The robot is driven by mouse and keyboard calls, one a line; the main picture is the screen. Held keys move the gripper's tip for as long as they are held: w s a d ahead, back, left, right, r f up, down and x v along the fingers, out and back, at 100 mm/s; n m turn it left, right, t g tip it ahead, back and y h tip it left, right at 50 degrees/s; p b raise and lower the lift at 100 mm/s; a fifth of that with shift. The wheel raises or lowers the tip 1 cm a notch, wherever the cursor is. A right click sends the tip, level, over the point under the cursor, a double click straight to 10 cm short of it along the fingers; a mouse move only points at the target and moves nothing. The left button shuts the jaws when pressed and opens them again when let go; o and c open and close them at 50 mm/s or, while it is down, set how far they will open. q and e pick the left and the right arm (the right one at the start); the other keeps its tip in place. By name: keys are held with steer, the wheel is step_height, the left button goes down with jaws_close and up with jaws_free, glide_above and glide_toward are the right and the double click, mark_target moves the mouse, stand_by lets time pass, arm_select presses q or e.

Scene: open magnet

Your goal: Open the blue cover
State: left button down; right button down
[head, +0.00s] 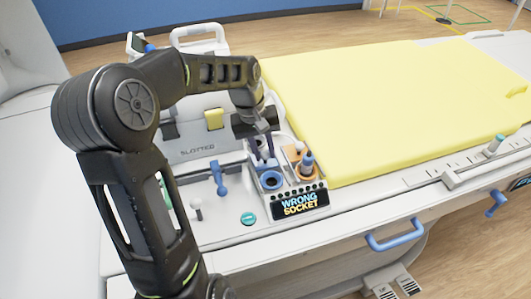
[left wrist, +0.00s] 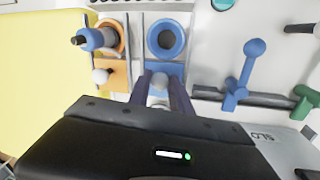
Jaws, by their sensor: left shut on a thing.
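The blue cover (left wrist: 177,70) is a flat blue plate with a pale round knob (left wrist: 159,80), beside a blue ring socket (left wrist: 166,38). The socket also shows in the head view (head: 270,180), with a dark open hole. My left gripper (head: 263,155) reaches down onto the blue cover. In the left wrist view its two fingers (left wrist: 160,98) are shut on the knob from both sides. The fingers and palm hide part of the plate. The plate looks flat beside the socket; I cannot tell whether it has moved. My right gripper is not in view.
An orange plate with a white knob (left wrist: 101,76) is alongside. A blue-and-grey plug (head: 307,164) stands in the orange socket. A display (head: 300,203) reads "WRONG SOCKET". A blue lever (head: 219,178) stands to the left. A yellow mattress (head: 400,100) lies right and behind.

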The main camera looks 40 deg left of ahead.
mark_target(259, 164)
arm_select(q)
steer(key=c, duration=1.2)
jaws_free()
steer(key=shift+s+a+r+b, duration=0.15)
steer(key=shift+s+r, duration=0.05)
steer(key=shift+r, duration=1.1)
steer(key=shift+s+a+r+b, duration=0.15)
steer(key=shift+a+r+b, duration=0.05)
steer(key=shift+r, duration=1.05)
steer(key=shift+s+a+r+b, duration=0.15)
steer(key=shift+s+r, duration=0.05)
steer(key=shift+r, duration=1.1)
